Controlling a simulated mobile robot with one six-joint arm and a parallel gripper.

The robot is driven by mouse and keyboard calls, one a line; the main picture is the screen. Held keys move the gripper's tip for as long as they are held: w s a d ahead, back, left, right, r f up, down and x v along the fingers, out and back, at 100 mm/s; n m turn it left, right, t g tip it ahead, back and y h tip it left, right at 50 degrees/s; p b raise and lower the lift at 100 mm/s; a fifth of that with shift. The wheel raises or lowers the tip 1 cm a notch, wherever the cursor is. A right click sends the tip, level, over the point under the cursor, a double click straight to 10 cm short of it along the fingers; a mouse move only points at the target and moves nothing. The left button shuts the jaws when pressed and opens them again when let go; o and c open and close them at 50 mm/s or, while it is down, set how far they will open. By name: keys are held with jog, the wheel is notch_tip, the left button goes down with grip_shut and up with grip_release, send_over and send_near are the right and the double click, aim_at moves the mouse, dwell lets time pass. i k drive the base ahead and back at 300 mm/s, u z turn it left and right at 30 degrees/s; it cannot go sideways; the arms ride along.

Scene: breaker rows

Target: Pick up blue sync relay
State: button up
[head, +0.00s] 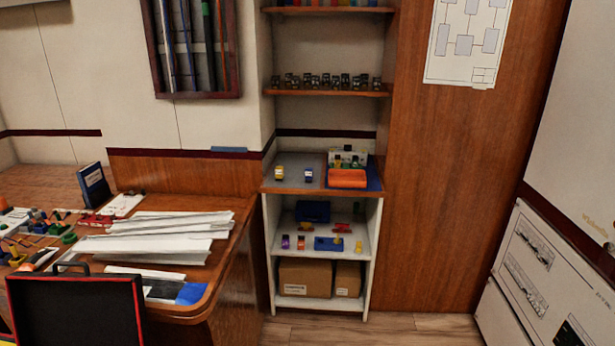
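A small blue block with a pale part (308,174) stands on the grey mat at the counter level of the shelf unit. It looks like the blue sync relay, but any label is too small to read. A similar yellow block (279,172) stands to its left, apart from it. My gripper is not in view, and nothing is seen touching the blue block.
An orange case (347,179) and small parts sit right of the block. Lower shelves hold a blue case (312,211), small coloured parts and cardboard boxes (305,277). Floor (400,330) before the shelves looks clear.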

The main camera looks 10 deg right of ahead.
aim_at(309, 172)
jog(key=z, duration=1.25)
jog(key=i, duration=2.1)
jog(key=u, duration=0.2)
